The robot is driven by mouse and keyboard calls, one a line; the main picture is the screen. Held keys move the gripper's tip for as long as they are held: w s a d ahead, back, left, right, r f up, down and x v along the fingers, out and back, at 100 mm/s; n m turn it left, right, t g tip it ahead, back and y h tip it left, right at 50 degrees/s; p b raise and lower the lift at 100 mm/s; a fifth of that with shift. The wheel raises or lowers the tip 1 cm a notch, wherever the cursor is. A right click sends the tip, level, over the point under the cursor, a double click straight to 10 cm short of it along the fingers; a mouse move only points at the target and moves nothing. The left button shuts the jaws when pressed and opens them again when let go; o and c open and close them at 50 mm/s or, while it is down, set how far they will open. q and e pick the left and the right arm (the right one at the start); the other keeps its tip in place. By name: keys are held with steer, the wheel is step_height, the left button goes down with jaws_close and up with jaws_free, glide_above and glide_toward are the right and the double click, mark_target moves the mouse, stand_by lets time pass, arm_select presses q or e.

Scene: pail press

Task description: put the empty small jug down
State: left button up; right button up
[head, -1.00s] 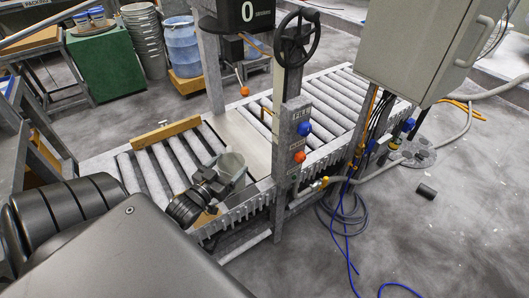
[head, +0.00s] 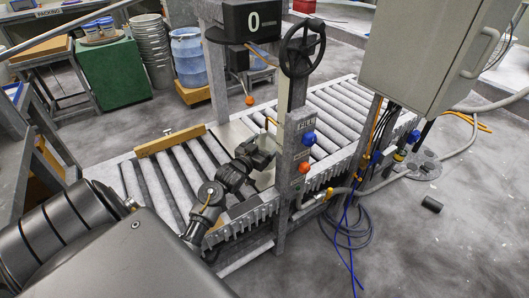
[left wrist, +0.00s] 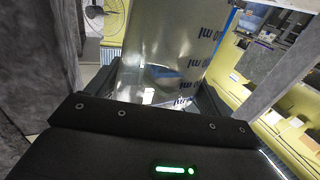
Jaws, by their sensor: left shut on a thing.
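The small jug (left wrist: 165,45) fills the middle of the left wrist view. It is pale and shiny, with blue "ml" lettering that reads upside down there. My left gripper (left wrist: 163,92) is shut on it. In the head view my left gripper (head: 264,150) is above the roller conveyor, close to the left side of the upright post with the handwheel. The jug cannot be made out in the head view; the arm and post hide that spot. I cannot tell whether its base touches anything. My right gripper is not in view.
The roller conveyor (head: 160,190) has a wooden bar (head: 170,140) across it. The post carries a blue button (head: 309,138), an orange button (head: 304,167) and a handwheel (head: 303,47). A grey cabinet (head: 425,60) stands right. Bare rollers lie left of my arm.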

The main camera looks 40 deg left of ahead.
arm_select(q)
steer(key=shift+f, duration=0.4)
step_height(320, 180, down, 2)
steer(key=shift+f+b, duration=0.15)
steer(key=shift+b, duration=0.2)
steer(key=shift+f, duration=0.25)
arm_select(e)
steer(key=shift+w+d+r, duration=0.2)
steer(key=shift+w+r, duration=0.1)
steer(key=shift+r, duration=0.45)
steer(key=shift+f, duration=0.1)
arm_select(q)
steer(key=shift+f, duration=0.1)
steer(key=o, duration=0.7)
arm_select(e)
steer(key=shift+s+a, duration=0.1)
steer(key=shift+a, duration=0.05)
arm_select(q)
steer(key=shift+s, duration=0.15)
